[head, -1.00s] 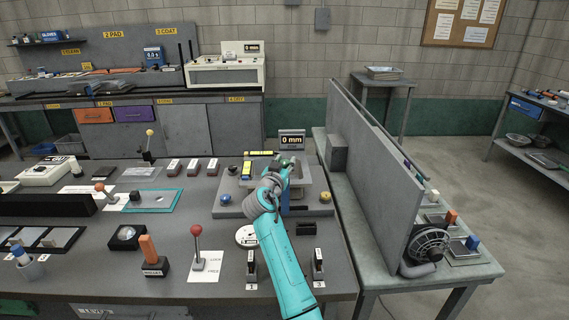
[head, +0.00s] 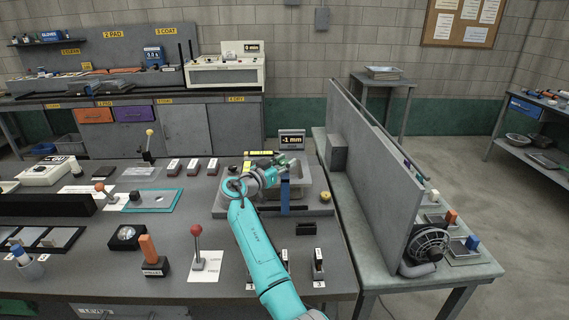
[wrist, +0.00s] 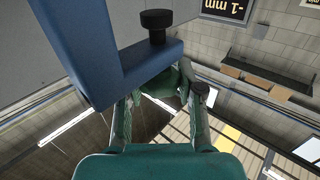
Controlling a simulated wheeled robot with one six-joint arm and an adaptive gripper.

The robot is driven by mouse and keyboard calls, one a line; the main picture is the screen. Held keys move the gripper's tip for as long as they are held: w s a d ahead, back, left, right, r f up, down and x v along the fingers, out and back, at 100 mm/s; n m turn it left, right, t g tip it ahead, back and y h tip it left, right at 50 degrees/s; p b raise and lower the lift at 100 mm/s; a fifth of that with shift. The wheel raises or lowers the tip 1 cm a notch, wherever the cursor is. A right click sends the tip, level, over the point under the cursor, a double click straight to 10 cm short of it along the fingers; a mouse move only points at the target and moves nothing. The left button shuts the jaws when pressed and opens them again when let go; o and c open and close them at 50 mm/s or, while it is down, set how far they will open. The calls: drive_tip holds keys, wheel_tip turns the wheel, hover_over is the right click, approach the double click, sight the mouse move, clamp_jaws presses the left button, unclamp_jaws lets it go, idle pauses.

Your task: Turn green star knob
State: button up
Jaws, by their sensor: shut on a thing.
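The green star knob (wrist: 170,80) shows as a dark green shape beside a blue bracket (wrist: 105,60) in the wrist view. My gripper (wrist: 162,95) is shut on it, with one finger on each side. In the head view my gripper (head: 284,164) is at the top of the blue upright (head: 285,195) on the grey fixture; the knob is mostly hidden by the gripper there. The small display (head: 292,140) behind the fixture reads -1 mm. A black knob (wrist: 157,20) stands on the bracket in the wrist view.
A yellow knob (head: 326,197) is at the fixture's right front. A tall grey panel (head: 375,165) stands to the right. A red-ball lever (head: 197,240) and orange-handled lever (head: 149,250) stand left of my arm. Several dark blocks (head: 190,165) sit left of the fixture.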

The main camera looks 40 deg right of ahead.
drive_tip(key=shift+r, duration=0.1)
drive_tip(key=o, duration=1.2)
drive_tip(key=v, duration=1.2)
idle(0.3)
